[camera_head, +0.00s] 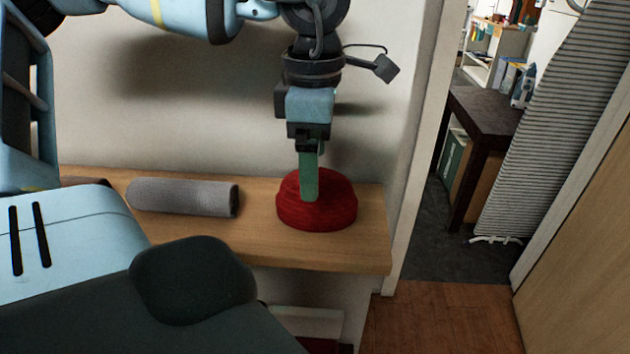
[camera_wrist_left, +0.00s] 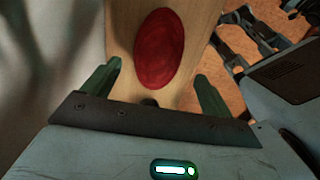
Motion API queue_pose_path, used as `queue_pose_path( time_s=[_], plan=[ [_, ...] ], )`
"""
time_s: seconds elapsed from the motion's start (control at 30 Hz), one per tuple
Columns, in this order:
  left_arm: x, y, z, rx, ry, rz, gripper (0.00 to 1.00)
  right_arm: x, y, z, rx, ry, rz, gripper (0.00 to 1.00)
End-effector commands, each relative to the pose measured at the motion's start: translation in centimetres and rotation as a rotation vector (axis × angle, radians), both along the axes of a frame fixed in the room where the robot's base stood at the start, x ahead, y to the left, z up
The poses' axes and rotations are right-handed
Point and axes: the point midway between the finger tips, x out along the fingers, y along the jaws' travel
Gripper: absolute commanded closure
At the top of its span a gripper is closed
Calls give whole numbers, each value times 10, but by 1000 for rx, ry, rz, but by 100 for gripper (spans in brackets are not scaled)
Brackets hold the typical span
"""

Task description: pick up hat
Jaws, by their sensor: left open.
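The hat is a red, rounded, knitted-looking thing (camera_head: 335,208) near the right end of a wooden shelf. My left gripper (camera_head: 308,198) points down at it, and a green finger covers part of the hat in the head view. In the left wrist view the hat (camera_wrist_left: 159,48) lies on the wood beyond the two green fingers. The left gripper (camera_wrist_left: 158,80) is open, its fingers spread wide with nothing held between them. I cannot tell if a finger touches the hat. My right gripper is not in view.
A grey rolled cloth (camera_head: 183,197) lies on the wooden shelf (camera_head: 262,245) left of the hat. A wall stands close behind. A doorway at the right shows a dark table (camera_head: 487,113) and a striped ironing board (camera_head: 545,125). Floor right of the shelf is clear.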

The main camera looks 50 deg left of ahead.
Motion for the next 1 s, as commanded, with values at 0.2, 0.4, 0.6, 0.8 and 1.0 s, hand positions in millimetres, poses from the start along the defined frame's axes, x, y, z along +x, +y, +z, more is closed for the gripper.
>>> queue_pose_path(
  time_s=[0.2,0.4,0.6,0.8,1.0],
  plan=[
    [3,0,-27,0,1,-1,14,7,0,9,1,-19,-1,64],
    [4,0,-41,-1,-2,-1,14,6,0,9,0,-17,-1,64],
    [4,0,-41,-1,-1,0,14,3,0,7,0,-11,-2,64],
    [4,0,-41,-1,-1,0,40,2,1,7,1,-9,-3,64],
    [4,0,-41,0,-1,0,64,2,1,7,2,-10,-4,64]
  ],
)
